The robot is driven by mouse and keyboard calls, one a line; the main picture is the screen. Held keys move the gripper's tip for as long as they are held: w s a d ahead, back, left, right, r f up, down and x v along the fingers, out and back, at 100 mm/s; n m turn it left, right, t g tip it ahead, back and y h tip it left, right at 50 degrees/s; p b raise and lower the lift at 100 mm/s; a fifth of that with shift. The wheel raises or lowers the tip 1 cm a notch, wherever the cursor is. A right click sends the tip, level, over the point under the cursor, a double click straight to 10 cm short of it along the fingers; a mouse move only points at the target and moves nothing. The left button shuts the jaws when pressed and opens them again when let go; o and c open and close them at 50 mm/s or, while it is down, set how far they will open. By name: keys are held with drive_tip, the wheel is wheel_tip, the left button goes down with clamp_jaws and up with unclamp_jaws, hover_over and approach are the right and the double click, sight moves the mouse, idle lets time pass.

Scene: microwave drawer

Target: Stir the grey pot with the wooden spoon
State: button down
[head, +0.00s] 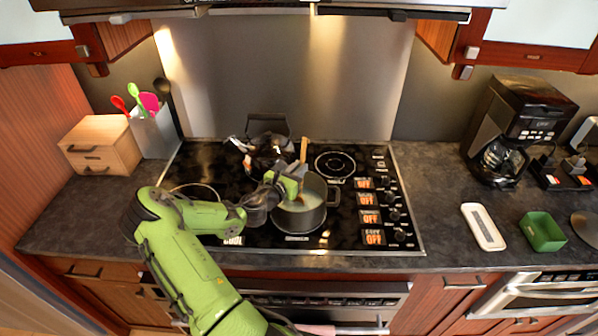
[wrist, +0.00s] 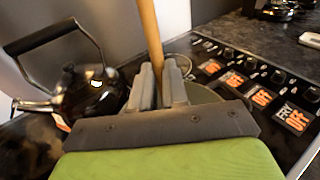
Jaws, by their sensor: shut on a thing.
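The grey pot (head: 300,217) stands on the front middle of the black cooktop. The wooden spoon (head: 304,150) stands nearly upright, its handle rising above the pot. My gripper (head: 288,187) is over the pot's left side, shut on the spoon's handle. In the wrist view, the spoon (wrist: 151,38) passes up between the two grey fingers of my gripper (wrist: 160,82). The spoon's lower end is hidden by my gripper and the pot, so its depth in the pot cannot be told. Part of the pot's interior (wrist: 203,94) shows behind the fingers in the wrist view.
A black kettle (wrist: 95,90) stands close behind and left of the pot. Control knobs with OFF labels (head: 369,218) line the cooktop's right side. A coffee maker (head: 515,125), white tray (head: 483,227) and green container (head: 542,232) are on the right counter. A utensil holder (head: 155,134) is at left.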

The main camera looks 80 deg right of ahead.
sight(302, 151)
drive_tip(key=r+p, duration=0.5)
drive_tip(key=shift+s+d+r+p, duration=0.1)
drive_tip(key=shift+d+r+p, duration=0.15)
drive_tip(key=shift+r+p, duration=0.1)
drive_tip(key=shift+s+d+r, duration=0.1)
drive_tip(key=shift+d+r, duration=0.1)
drive_tip(key=shift+r, duration=1)
drive_tip(key=shift+d+r, duration=0.15)
drive_tip(key=shift+r, duration=1.05)
drive_tip(key=shift+r, duration=2.5)
